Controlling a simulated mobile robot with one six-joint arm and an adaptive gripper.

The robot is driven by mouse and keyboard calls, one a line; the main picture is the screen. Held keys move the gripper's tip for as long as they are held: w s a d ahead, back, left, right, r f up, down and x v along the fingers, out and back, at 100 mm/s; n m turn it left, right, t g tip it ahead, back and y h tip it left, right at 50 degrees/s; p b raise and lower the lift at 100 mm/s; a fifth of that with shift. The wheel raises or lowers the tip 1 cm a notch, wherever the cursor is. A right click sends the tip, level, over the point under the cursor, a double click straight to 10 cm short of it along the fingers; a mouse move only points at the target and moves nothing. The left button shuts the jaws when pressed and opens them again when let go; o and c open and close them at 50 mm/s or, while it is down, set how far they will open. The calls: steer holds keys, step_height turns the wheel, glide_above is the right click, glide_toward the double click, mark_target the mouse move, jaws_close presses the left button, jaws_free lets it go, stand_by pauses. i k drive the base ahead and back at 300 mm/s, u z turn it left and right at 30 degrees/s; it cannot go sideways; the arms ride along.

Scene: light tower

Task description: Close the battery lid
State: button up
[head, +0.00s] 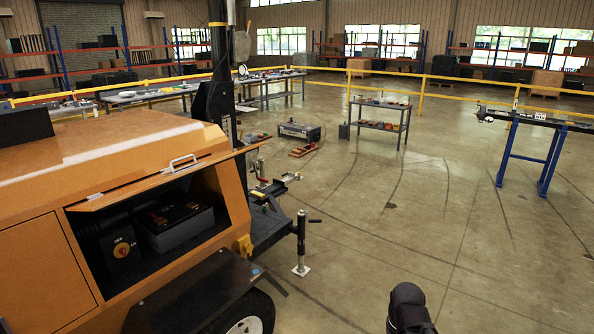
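The orange light tower trailer (170,135) fills the left of the head view. Its battery lid (135,188) is swung up and stands out above the open compartment, with a pale metal handle (183,162) near its outer edge. Inside the compartment a dark battery (178,222) sits to the right of a black switch box with a red and yellow rotary switch (122,250). My gripper is not in view; only a dark rounded part of my own arm shows at the bottom edge, well to the right of the lid.
A black fender (195,295) and wheel (248,326) stick out below the compartment. A jack stand (301,245) and the black tongue (268,222) are at the trailer's right end. Open concrete floor (400,230) lies to the right. A small table (383,106) and blue trestles (550,150) stand farther off.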

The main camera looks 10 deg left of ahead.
mark_target(184, 183)
steer(key=i, duration=1)
steer(key=z, duration=0.7)
steer(key=k, duration=0.1)
steer(key=u, duration=2.65)
steer(key=i, duration=1)
